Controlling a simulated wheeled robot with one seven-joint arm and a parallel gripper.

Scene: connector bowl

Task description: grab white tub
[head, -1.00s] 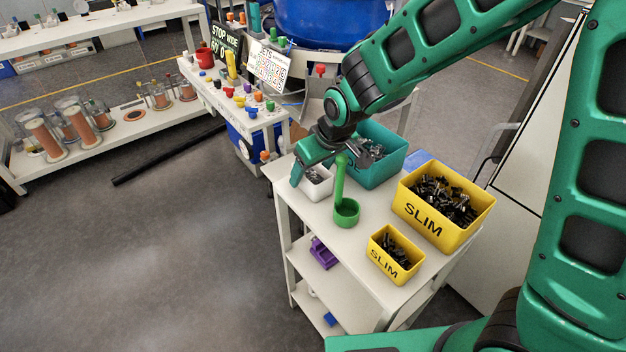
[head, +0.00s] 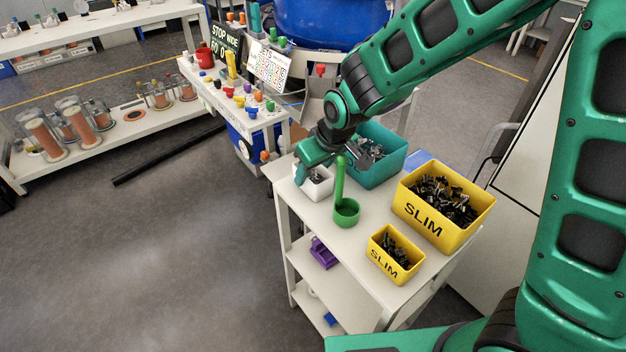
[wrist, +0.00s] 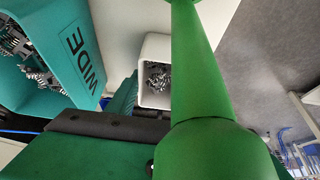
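The white tub (head: 318,190) stands at the back left corner of the white cart top and holds small metal connectors. In the wrist view the tub (wrist: 152,98) is upright, its right part hidden behind the green upright piece. My gripper (head: 315,163) is down over the tub, with one green finger along its left side in the head view. In the wrist view a green finger (wrist: 124,97) is close against the tub's left wall. The other finger is hidden, so I cannot tell whether it grips the tub.
A green cup with a tall handle (head: 346,212) stands close in front of the tub. A teal WIDE bin (head: 375,178) is just behind to the right. Two yellow SLIM bins (head: 425,222) (head: 385,266) stand farther right and nearer.

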